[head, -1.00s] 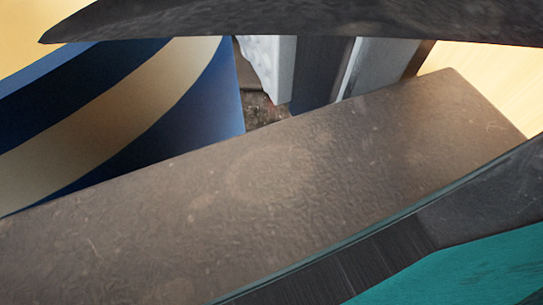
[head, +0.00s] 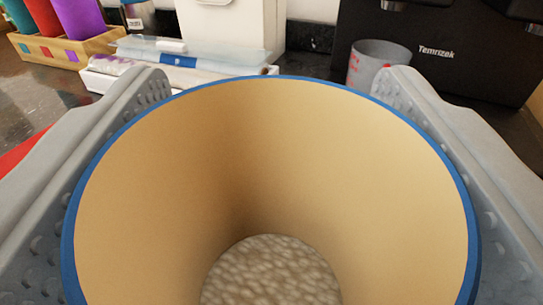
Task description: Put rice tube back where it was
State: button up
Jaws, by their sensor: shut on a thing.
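The rice tube (head: 270,150) fills the middle of the head view, close to the camera. It is a wide round container with a tan inside wall and a blue rim, and its open top faces me. Pale grainy rice (head: 272,275) shows at its bottom. My gripper (head: 275,88) is shut on the tube, with a grey dimpled finger along its left side and another along its right. The tube's outside and base are hidden, so I cannot tell whether it touches a surface.
Behind are a wooden box (head: 68,48) of coloured cups, a white tray (head: 105,84) with flat packets, a white box (head: 240,22), a grey measuring cup (head: 378,60) and a black coffee machine (head: 445,60). Dark counter (head: 35,95) shows at left, with a red thing (head: 15,158).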

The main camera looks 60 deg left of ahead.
jog(key=shift+f, duration=0.1)
jog(key=o, duration=1.7)
jog(key=shift+d, duration=0.1)
jog(key=v, duration=1.2)
